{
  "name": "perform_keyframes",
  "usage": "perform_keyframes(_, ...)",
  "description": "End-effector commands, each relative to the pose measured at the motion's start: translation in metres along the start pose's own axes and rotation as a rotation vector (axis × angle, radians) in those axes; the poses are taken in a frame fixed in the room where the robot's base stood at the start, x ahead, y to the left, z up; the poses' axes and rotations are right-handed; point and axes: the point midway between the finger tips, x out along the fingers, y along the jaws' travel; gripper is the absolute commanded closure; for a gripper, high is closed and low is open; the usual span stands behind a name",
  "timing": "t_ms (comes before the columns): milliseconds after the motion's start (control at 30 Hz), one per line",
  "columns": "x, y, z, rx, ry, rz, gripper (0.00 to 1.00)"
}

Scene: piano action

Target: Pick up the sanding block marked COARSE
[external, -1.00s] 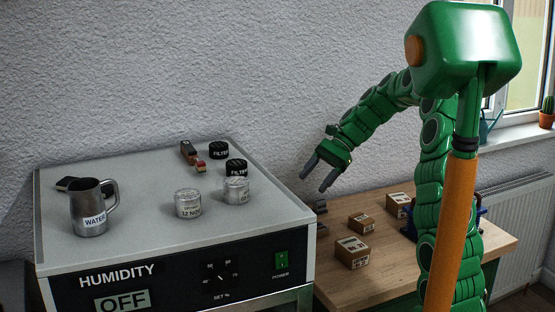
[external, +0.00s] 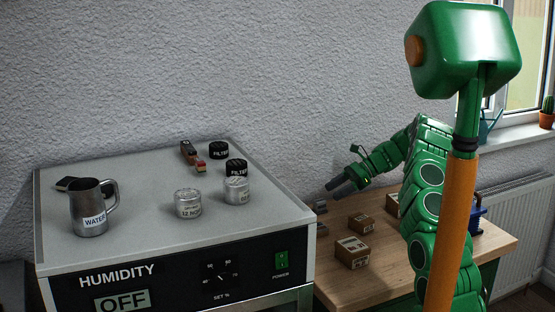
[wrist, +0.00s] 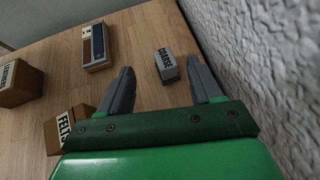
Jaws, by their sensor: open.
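The sanding block marked COARSE (wrist: 166,64) lies on the wooden table in the wrist view, a small grey block with a white label. It sits ahead of my gripper (wrist: 165,88), nearly between the lines of the two fingers and closer to the right fingertip. The fingers are apart with nothing between them. In the external view my gripper (external: 334,189) is low over the table's back left part, near a small grey block (external: 321,207) whose label cannot be read there.
A grey and brown block (wrist: 95,46) lies ahead left. The rough wall (wrist: 250,60) is close on the right. The humidity cabinet (external: 140,215) adjoins the table (external: 400,262).

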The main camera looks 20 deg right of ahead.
Motion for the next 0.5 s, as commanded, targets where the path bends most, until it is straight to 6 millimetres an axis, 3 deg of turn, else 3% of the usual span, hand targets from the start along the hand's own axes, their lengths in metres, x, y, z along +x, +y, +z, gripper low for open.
perform_keyframes(200, -0.002, -0.006, -0.015, 0.036, -0.005, -0.017, 0.35)
perform_keyframes(500, 0.02, -0.006, -0.014, 0.036, -0.006, -0.016, 0.35)
